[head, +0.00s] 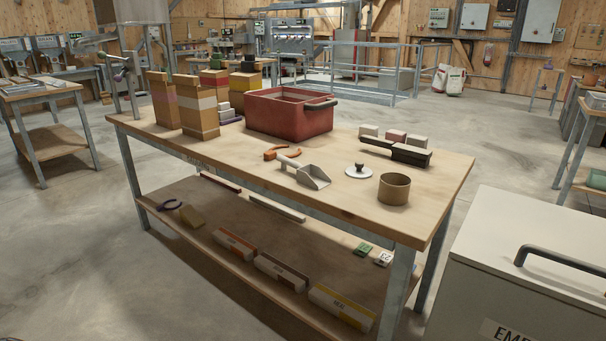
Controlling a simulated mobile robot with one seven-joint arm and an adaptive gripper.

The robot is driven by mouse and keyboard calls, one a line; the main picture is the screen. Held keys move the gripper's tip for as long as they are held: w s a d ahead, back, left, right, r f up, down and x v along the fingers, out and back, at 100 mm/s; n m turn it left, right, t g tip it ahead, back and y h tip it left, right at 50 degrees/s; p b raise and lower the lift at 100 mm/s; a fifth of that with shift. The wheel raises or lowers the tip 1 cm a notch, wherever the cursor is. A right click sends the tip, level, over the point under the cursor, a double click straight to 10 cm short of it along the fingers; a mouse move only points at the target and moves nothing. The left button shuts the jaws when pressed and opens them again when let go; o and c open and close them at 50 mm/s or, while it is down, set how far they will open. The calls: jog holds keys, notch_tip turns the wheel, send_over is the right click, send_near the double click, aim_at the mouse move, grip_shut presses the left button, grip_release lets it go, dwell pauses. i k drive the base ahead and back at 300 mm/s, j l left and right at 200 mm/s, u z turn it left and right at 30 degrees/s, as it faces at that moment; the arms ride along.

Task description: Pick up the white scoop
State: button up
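The white scoop (313,177) lies on the wooden workbench (238,157), near the middle of its front half. Its pale grey-white pan opens toward the lower right and its short handle points to the upper left. An orange curved tool (283,153) lies right behind the handle; I cannot tell whether they touch. My gripper is not in view.
A round white lid (359,172) with a dark knob and a brown round pot (394,189) stand right of the scoop. A red crate (290,115) stands behind. A white cabinet (530,265) is at the lower right. The bench's front left top is clear.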

aim_at(312, 175)
jog(key=z, duration=2.15)
jog(key=u, duration=1.65)
jog(key=i+l, duration=0.15)
jog(key=i, duration=0.3)
jog(key=i+l, duration=0.15)
jog(key=i, duration=0.3)
